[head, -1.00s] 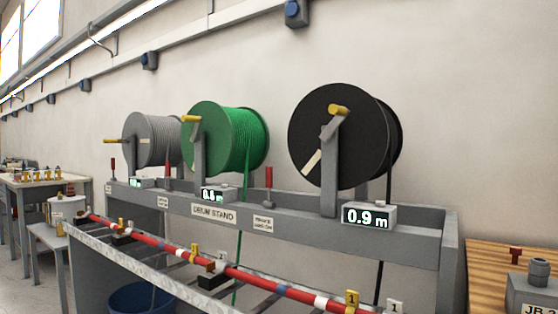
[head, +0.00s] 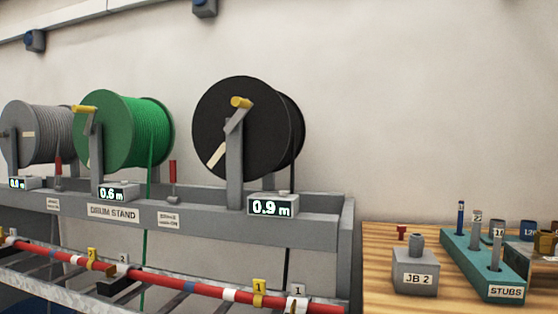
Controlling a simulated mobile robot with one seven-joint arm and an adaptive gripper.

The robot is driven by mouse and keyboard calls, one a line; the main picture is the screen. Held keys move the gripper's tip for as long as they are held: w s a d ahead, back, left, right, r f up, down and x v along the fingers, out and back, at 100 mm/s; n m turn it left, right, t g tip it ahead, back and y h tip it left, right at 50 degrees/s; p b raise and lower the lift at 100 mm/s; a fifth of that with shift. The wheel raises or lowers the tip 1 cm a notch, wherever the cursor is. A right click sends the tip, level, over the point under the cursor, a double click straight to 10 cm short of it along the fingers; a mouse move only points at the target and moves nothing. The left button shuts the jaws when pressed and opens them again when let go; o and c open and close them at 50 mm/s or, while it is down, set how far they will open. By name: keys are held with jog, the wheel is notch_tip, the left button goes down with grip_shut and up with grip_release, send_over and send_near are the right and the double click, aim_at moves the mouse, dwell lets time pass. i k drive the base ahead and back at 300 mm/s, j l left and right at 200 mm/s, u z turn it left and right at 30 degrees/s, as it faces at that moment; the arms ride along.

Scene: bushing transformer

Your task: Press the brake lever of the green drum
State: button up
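The green drum (head: 105,132) hangs on the drum stand (head: 215,222) in the head view, with green cable (head: 149,180) running down from it. Its yellow-handled crank (head: 86,109) is at the front. One upright red-handled lever (head: 58,168) stands left of the green drum's post. Another upright red-handled lever (head: 173,176) stands to its right, before the black drum. No label legible here ties either lever to a drum. The display (head: 112,194) below the green drum reads 0.6 m. My gripper is not in view.
The black drum (head: 236,128) has a 0.9 m display (head: 272,207); the grey drum (head: 40,132) is at left. A red cable (head: 180,285) runs along the front rack. The wooden bench (head: 375,265) at right holds a JB 2 box (head: 415,277) and a STUBS block (head: 470,262).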

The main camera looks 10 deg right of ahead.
aim_at(58, 159)
jog(key=i+j+z, duration=0.1)
jog(key=i+j, duration=0.15)
jog(key=j, duration=0.15)
jog(key=i+j+z, duration=0.1)
jog(key=j, duration=0.3)
jog(key=i+j+z, duration=0.1)
jog(key=i+j, duration=0.2)
jog(key=i+j+z, duration=0.15)
jog(key=j, duration=0.4)
jog(key=i+j+z, duration=0.1)
jog(key=j, duration=0.35)
jog(key=i+j+z, duration=0.1)
jog(key=i+j, duration=0.15)
jog(key=j, duration=0.25)
jog(key=i+j+z, duration=0.1)
jog(key=j, duration=0.35)
jog(key=i+j+z, duration=0.1)
jog(key=j, duration=0.4)
jog(key=i, duration=0.55)
